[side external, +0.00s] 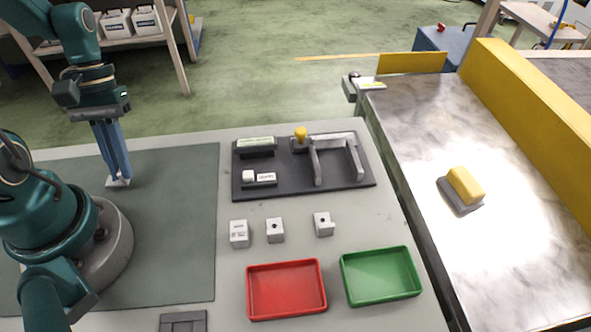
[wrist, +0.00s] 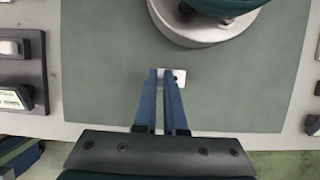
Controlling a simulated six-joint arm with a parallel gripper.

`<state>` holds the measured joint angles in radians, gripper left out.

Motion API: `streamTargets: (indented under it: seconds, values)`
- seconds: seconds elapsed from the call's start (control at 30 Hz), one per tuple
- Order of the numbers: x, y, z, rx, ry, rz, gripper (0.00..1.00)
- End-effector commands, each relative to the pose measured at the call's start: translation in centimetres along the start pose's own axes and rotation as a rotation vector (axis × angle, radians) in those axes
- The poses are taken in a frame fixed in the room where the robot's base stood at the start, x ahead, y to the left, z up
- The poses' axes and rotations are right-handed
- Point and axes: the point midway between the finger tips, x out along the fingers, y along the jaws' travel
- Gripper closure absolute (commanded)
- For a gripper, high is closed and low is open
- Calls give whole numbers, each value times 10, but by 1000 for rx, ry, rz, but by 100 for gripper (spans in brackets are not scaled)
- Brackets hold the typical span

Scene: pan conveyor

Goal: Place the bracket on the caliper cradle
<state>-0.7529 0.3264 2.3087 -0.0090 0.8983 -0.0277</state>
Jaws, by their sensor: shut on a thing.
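My gripper (side external: 118,178) points down over the dark green mat at the left, its blue fingers shut on a small pale metal piece, the bracket (side external: 113,183). A dark fixture board (side external: 285,188) stands to the right, carrying a grey U-shaped frame (side external: 317,165), a yellow knob (side external: 300,133) and small labelled holders (side external: 262,180). Which part is the caliper cradle is unclear.
Several metal blocks (side external: 275,230) stand in front of the board. A red tray (side external: 286,290) and a green tray (side external: 381,275) lie nearer. A conveyor (side external: 420,150) at the right bears a yellow-topped grey item (side external: 465,187). The mat (side external: 175,220) between gripper and board is clear.

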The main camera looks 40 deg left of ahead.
Motion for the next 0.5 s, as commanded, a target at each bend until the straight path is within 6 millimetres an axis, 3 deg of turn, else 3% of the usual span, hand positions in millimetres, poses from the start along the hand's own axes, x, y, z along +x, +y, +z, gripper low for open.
streamTargets:
  seconds: [0.13, 0.5]
  values:
    - [12, 0, -4, 0, -3, 0, 100]
    - [15, 0, -6, 0, -1, 0, 100]
